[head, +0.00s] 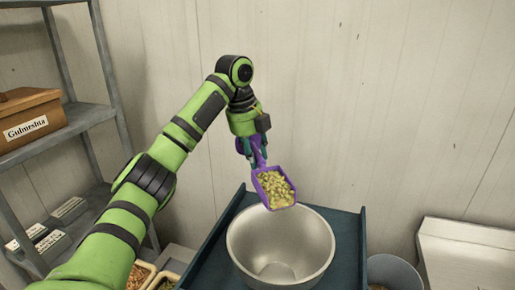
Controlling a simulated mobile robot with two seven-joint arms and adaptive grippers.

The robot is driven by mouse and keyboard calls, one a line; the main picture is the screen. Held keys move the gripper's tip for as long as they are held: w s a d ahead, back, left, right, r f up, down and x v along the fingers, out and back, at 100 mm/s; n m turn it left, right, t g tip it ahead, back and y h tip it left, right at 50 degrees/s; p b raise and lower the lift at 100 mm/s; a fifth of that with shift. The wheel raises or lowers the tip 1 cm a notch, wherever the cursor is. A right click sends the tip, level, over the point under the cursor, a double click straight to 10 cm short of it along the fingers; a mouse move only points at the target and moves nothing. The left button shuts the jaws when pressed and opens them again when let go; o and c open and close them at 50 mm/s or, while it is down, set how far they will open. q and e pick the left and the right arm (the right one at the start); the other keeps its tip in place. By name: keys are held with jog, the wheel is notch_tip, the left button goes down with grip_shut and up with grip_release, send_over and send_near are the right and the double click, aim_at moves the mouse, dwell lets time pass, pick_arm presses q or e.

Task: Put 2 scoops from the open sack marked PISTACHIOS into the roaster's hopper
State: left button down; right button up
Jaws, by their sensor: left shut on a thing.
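My left gripper (252,147) is shut on a purple scoop (261,167) by its handle. The scoop holds a heap of pale green-yellow nuts (276,186). The scoop's tray hangs above the back rim of a wide silver metal bowl (307,262). The inside of the bowl that shows looks empty. I cannot tell whether this bowl is the roaster's hopper. No sack marked PISTACHIOS can be read in the head view. My right gripper is out of view.
The bowl stands on a dark blue surface with raised sides (347,234). Filled containers (142,272) sit at the lower left. A grey bin (394,273) and a pale box (468,250) stand at right.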

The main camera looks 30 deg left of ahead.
aim_at(260, 161)
pick_arm(q)
jog(key=shift+s+d+f+t+y, duration=0.4)
jog(key=shift+s+f+t+y, duration=0.15)
jog(key=shift+y, duration=0.25)
jog(key=shift+d+r+t+y, duration=0.15)
jog(key=shift+r+t+y, duration=0.05)
jog(key=shift+t+y, duration=0.1)
jog(key=shift+s+d+r+m+t+y, duration=0.15)
jog(key=shift+s+d+r+t+y, duration=0.25)
jog(key=shift+d+r+y, duration=0.15)
jog(key=shift+s+d+r+m+t+y, duration=0.15)
jog(key=shift+s+d+r+t+y, duration=0.2)
jog(key=shift+d+r+y, duration=0.15)
jog(key=s+d+r+t+y, duration=0.2)
jog(key=d+r, duration=0.1)
jog(key=shift+s+d+y, duration=0.15)
jog(key=shift+s+y, duration=0.05)
jog(key=shift+y, duration=0.05)
jog(key=shift+s+d+r+m+t+y, duration=0.25)
jog(key=shift+s+d+r+t+y, duration=0.5)
jog(key=shift+d, duration=0.15)
jog(key=shift+s+d+r+m+t+y, duration=0.25)
jog(key=shift+s+d+r+t+y, duration=0.45)
jog(key=shift+d, duration=0.2)
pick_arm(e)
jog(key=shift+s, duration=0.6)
pick_arm(q)
jog(key=shift+f, duration=0.1)
